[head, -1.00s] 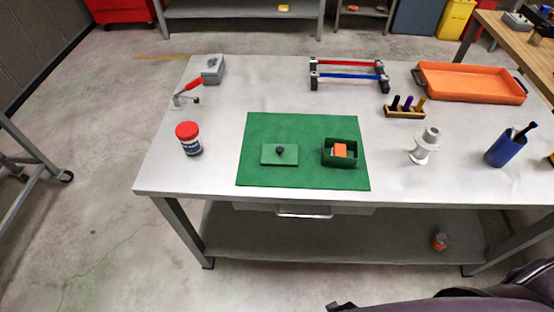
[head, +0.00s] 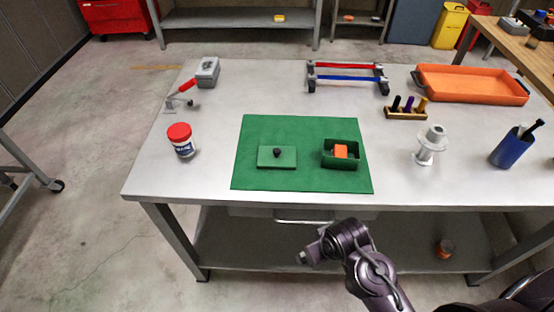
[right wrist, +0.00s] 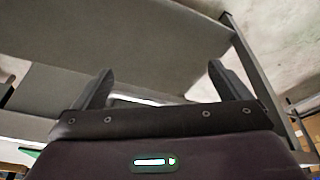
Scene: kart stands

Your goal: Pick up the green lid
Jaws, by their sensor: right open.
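My right gripper (head: 303,258) is in front of the table's near edge, nearer to me than the lid. The right wrist view shows its two fingers (right wrist: 160,80) spread apart with nothing between them. My left gripper is out of view.
A red-capped jar (head: 181,140) stands left of the mat. A white spool (head: 431,146), a blue cup (head: 508,150) and a pen block (head: 405,113) stand to the right. A red and blue rail frame (head: 347,77) and an orange tray (head: 470,97) are behind. The table's near edge is clear.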

